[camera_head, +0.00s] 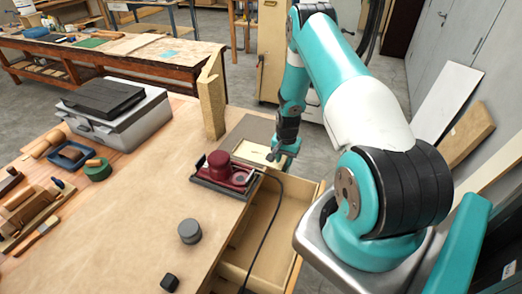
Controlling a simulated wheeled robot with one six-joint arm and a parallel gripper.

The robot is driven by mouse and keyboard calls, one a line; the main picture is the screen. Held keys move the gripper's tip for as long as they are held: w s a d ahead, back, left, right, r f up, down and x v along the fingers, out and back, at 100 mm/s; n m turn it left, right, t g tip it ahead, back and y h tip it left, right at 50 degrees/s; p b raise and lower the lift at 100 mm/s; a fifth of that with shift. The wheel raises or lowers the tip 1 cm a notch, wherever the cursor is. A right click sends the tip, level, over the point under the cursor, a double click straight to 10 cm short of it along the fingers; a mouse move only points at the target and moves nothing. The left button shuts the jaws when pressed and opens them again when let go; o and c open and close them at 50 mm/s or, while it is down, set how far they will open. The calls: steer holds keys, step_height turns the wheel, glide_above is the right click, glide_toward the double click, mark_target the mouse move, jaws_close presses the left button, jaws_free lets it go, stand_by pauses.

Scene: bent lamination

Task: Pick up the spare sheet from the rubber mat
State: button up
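A dark grey mat (250,127), which looks like the rubber mat, lies near the right edge of the wooden workbench. A thin pale cream sheet (249,152) lies flat on it, probably the spare sheet. My gripper (275,156) points down at the right end of the sheet. It is small in the view and I cannot tell whether its fingers touch the sheet or how far apart they are. My teal and white arm reaches in from the right. The gripper covers part of the sheet's right end.
A dark red tool (228,171) with a black cable sits just in front of the sheet. An upright wooden piece (211,103) stands left of the mat. An open drawer (262,212) lies below the bench edge.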

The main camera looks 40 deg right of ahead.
steer(key=shift+f, duration=0.55)
jaws_close()
steer(key=shift+r, duration=0.1)
